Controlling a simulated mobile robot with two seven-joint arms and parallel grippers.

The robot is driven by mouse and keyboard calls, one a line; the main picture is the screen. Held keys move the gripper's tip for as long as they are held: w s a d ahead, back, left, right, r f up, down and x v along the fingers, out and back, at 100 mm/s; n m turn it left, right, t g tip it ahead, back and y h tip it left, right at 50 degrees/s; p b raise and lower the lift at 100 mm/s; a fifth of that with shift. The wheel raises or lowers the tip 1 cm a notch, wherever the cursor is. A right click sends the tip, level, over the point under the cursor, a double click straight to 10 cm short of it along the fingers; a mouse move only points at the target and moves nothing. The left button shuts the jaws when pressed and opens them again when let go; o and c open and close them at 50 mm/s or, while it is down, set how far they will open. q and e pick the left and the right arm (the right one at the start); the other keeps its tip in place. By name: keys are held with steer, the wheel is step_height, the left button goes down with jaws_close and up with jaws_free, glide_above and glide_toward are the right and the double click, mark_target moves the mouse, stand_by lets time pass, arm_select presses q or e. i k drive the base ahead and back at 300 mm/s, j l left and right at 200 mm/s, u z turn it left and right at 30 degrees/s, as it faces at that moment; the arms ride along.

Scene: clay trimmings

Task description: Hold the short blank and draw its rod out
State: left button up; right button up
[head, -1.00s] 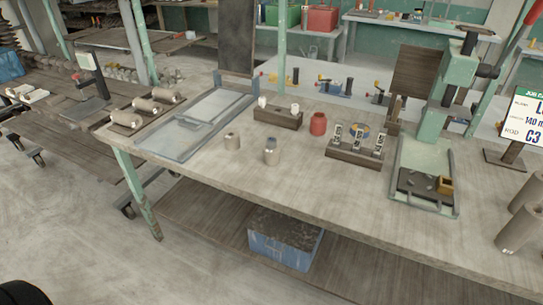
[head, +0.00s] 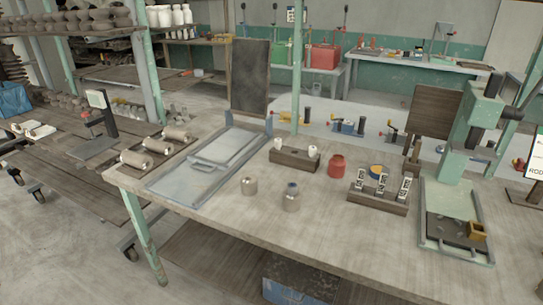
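Several longer clay rolls (head: 157,146) lie on dark boards at the bench's left end. I cannot tell for certain which piece is the short blank. Neither of my grippers is in view.
A grey metal tray (head: 168,187) lies left of the cylinders. A green press (head: 450,195) stands at the right. The front middle of the bench is clear.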

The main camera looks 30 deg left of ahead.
mark_target(292, 187)
steer(key=j+z, duration=0.35)
steer(key=j, duration=1.45)
steer(key=k, duration=0.05)
